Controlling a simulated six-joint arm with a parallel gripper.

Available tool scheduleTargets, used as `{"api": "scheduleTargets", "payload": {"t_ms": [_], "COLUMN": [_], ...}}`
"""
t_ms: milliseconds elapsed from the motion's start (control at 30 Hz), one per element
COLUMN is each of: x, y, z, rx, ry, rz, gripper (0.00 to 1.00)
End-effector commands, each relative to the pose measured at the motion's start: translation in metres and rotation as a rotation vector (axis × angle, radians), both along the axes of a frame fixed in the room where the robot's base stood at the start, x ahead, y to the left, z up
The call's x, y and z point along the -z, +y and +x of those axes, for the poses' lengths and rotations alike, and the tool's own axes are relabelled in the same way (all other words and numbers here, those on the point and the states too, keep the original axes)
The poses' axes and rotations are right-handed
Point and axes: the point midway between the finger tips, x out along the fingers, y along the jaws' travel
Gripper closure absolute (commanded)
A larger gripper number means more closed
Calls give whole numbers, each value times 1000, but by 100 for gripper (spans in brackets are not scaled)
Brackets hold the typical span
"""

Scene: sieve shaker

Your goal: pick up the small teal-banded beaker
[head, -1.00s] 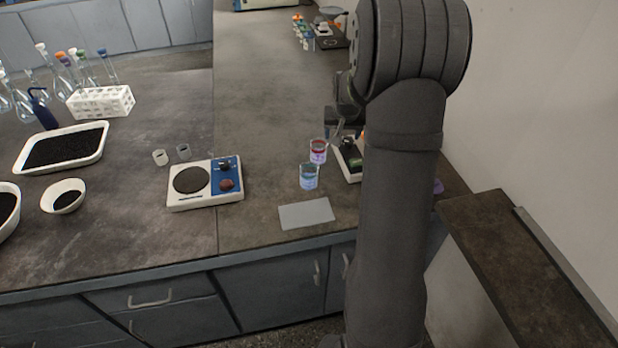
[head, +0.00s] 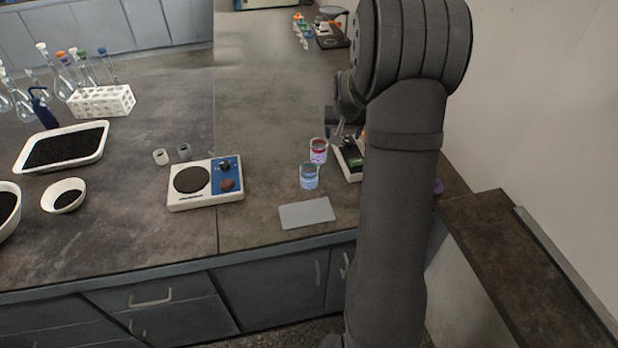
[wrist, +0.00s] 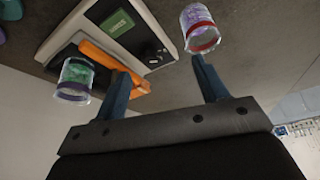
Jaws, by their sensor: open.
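The teal-banded beaker (head: 309,176) stands upright on the bench in the head view, just behind a flat grey pad. It does not show in the wrist view. My gripper (head: 338,138) is partly hidden by my arm; it is behind and to the right of the beaker, apart from it. In the wrist view my gripper (wrist: 160,70) is open, with nothing between its fingers. A red-banded beaker (head: 318,150) stands just behind the teal-banded one; it also shows near the right finger in the wrist view (wrist: 200,30).
A device with a green display (head: 350,160) stands right of the beakers, with an orange object (wrist: 105,65) near it. The grey pad (head: 306,213) lies in front. A hotplate (head: 205,184) stands left, with clear bench between.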

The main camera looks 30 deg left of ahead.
Motion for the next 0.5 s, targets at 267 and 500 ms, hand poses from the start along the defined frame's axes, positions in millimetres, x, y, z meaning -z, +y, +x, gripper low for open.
{"api": "scheduleTargets", "payload": {"t_ms": [267,500], "x": [0,-9], "y": [0,15], "z": [0,-19], "rx": [0,-155], "ry": [0,47], "rz": [0,-80], "gripper": [30,30]}}
